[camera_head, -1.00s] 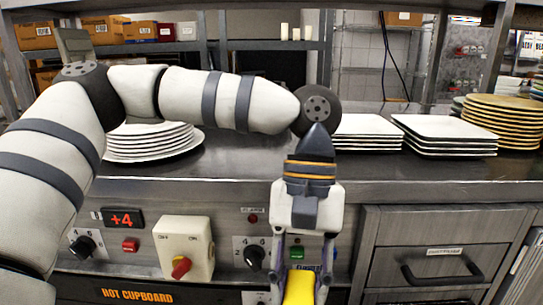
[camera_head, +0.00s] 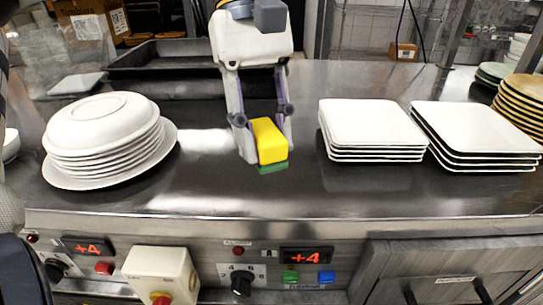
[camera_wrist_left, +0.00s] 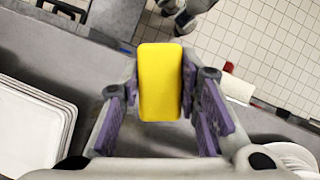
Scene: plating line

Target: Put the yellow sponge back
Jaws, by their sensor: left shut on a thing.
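The yellow sponge (camera_head: 269,140) has a green underside and is between the fingers of my left gripper (camera_head: 265,147). The gripper is shut on it and points down over the steel counter, between the round plates and the square plates. I cannot tell whether the green underside touches the counter or hangs just above it. In the left wrist view the sponge (camera_wrist_left: 160,82) sits upright in the picture between the purple-padded fingers (camera_wrist_left: 160,112). My right gripper is in neither view.
A stack of round white plates (camera_head: 95,140) stands left on the counter (camera_head: 225,195). Two stacks of square white plates (camera_head: 372,125) (camera_head: 475,130) stand right, with tan plates (camera_head: 520,100) beyond. Dark trays (camera_head: 165,57) lie behind. Front counter space is clear.

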